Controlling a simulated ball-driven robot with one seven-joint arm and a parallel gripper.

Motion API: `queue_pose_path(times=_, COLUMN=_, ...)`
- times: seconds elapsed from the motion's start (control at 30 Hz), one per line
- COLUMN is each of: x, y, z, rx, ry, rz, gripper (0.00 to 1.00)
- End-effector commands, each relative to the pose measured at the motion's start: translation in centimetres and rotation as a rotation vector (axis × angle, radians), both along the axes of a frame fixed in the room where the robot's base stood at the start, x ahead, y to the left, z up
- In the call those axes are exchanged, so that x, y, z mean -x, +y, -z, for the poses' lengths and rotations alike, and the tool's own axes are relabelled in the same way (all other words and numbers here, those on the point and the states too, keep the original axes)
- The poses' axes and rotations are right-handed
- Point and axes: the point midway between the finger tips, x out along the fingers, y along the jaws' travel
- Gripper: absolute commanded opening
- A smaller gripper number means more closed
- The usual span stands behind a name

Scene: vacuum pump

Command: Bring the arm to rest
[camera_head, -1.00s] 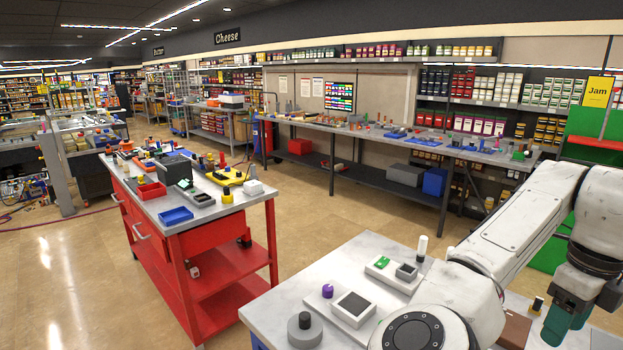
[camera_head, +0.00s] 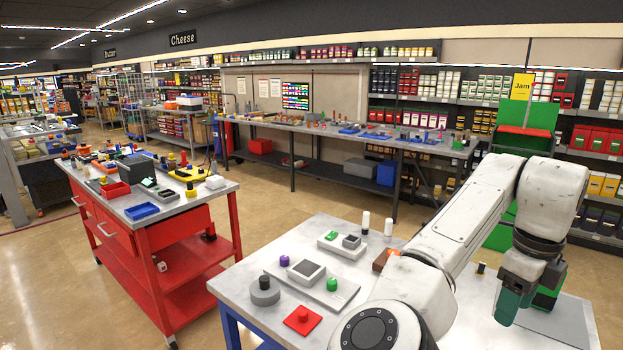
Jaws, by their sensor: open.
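My white arm (camera_head: 475,215) reaches from the lower middle over the light grey bench and bends down at the right. My gripper (camera_head: 524,300), with green fingers, points down above the right part of the bench (camera_head: 475,330). It is open, and I see nothing held in it. The fingertips show small, and their exact height over the bench is hard to tell. My arm hides part of the bench top.
On the bench are a grey round part (camera_head: 265,290), a red square plate (camera_head: 303,320), a grey plate with a green knob (camera_head: 332,284) and white-capped cylinders (camera_head: 388,228). A red cart (camera_head: 165,270) stands left. Open floor lies between cart and back table (camera_head: 330,138).

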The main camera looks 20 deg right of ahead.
Motion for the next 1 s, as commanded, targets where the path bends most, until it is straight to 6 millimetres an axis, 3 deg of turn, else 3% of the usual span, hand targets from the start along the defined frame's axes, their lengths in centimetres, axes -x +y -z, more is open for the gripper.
queue_pose_path(times=0.37, x=1.2, y=-2.2, z=1.5, rx=0.115, ry=-0.009, rz=-0.119, gripper=0.57)
queue_pose_path(times=0.63, x=2.4, y=-4.6, z=3.2, rx=0.267, ry=0.000, rz=-0.315, gripper=0.57)
queue_pose_path(times=0.83, x=3.4, y=-6.2, z=5.1, rx=0.450, ry=0.044, rz=-0.630, gripper=0.57)
queue_pose_path(times=1.0, x=3.7, y=-5.9, z=7.1, rx=0.589, ry=0.103, rz=-0.990, gripper=0.57)
